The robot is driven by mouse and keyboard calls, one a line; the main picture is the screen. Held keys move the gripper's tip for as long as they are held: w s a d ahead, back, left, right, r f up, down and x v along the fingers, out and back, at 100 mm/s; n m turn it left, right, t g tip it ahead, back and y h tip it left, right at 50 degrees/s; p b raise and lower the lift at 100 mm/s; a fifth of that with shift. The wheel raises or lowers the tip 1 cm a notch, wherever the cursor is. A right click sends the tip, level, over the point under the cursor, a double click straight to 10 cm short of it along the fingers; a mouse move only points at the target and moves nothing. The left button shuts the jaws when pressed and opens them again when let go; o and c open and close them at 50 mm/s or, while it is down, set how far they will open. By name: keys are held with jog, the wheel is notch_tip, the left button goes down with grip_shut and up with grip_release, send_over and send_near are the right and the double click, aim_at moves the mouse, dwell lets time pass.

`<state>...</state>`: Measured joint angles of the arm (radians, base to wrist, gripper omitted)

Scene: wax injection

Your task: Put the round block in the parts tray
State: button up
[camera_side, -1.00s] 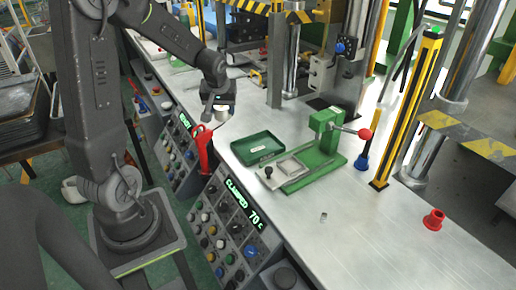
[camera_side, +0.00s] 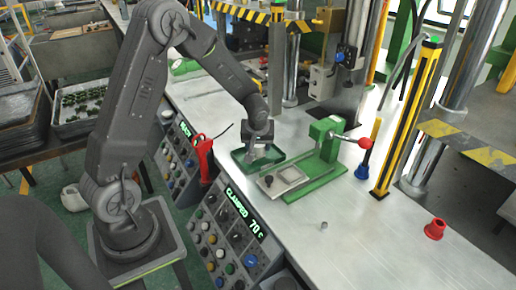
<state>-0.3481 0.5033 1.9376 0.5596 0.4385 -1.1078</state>
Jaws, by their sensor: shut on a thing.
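The parts tray (camera_side: 278,153) is a shallow dark green tray on the metal bench, left of the green clamp fixture. My gripper (camera_side: 257,154) points down over the tray, with its fingertips low at or just inside the rim. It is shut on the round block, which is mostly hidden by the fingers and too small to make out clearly. I cannot tell whether the block touches the tray floor.
The green clamp fixture (camera_side: 322,160) with a red-knobbed lever stands right of the tray. A red-handled tool (camera_side: 203,158) hangs at the bench edge. A small metal cylinder (camera_side: 324,225) and a red part (camera_side: 435,229) stand on the otherwise clear front bench.

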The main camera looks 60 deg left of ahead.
jog(key=shift+f, duration=0.9)
jog(key=shift+f, duration=0.1)
jog(key=o, duration=1)
jog(key=s+d+r+m+t, duration=0.1)
jog(key=s+d+r+m, duration=0.2)
jog(key=r, duration=0.4)
jog(key=s+d+r+h, duration=0.1)
jog(key=s+d+r, duration=0.3)
jog(key=d+r, duration=0.15)
jog(key=s+d+r+m+t, duration=0.1)
jog(key=s+d+r+m, duration=0.15)
jog(key=r, duration=0.45)
jog(key=s+d+r+m+h, duration=0.1)
jog(key=s+d+m, duration=0.1)
jog(key=s+d, duration=0.1)
jog(key=s+d+r+m, duration=0.1)
jog(key=s+d, duration=0.1)
jog(key=s, duration=0.2)
jog(key=s+d+r+m+t+h, duration=0.1)
jog(key=s+d+m, duration=0.1)
jog(key=s+d, duration=0.1)
jog(key=shift+s+d+r+m+h, duration=0.1)
jog(key=shift+s+d+m+h, duration=0.1)
jog(key=shift+s, duration=0.25)
jog(key=shift+s+d+m+h, duration=0.1)
jog(key=shift+s+d+m, duration=0.05)
jog(key=shift+s, duration=0.25)
